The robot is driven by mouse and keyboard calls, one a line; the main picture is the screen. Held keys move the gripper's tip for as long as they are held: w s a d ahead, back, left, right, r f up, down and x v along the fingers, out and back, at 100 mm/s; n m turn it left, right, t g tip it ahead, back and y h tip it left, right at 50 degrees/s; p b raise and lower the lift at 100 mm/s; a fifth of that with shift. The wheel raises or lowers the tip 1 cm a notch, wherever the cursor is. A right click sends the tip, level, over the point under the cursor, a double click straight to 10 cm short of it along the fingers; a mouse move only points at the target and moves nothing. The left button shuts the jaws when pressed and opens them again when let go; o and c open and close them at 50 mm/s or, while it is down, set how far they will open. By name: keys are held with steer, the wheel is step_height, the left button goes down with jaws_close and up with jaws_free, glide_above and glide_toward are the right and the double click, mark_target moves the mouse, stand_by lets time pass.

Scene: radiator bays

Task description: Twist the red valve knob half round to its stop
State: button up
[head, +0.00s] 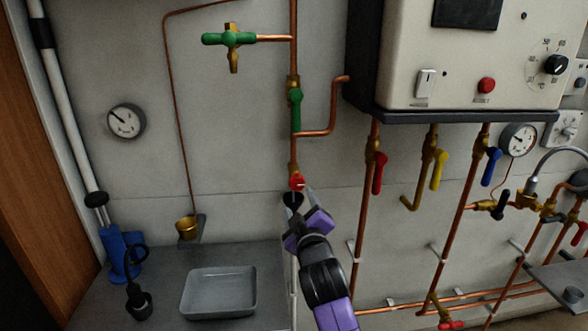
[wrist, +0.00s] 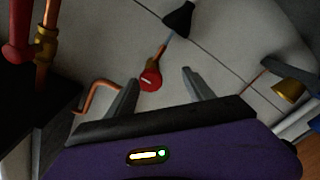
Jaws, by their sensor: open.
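The red valve knob (head: 297,182) sits on a brass valve on the vertical copper pipe, just below the green-handled valve, with a black funnel (head: 293,199) under it. In the wrist view the round red knob (wrist: 150,79) carries a pale line on its face and shows between and beyond the fingertips. My gripper (head: 302,195) is purple and black and reaches up from below to the knob. Its two fingers (wrist: 161,77) are spread open with nothing between them that I can see touching. In the head view the gripper partly covers the area below the knob.
A green lever (head: 296,111) and a copper branch pipe (head: 322,133) lie just above the knob. The boiler (head: 455,55) and its red lever (head: 378,173) stand to the right. A brass cup (head: 187,229) and grey tray (head: 219,292) are at lower left.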

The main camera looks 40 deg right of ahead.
mark_target(297, 184)
steer(key=shift+m, duration=0.3)
steer(key=w+d+r, duration=0.1)
steer(key=w+r, duration=0.1)
steer(key=shift+w+d+r, duration=0.25)
steer(key=shift+d+r, duration=0.1)
steer(key=shift+r, duration=0.05)
steer(key=shift+p+x, duration=1.05)
steer(key=shift+x, duration=2.75)
steer(key=shift+d, duration=0.1)
jaws_close()
steer(key=shift+f, duration=0.1)
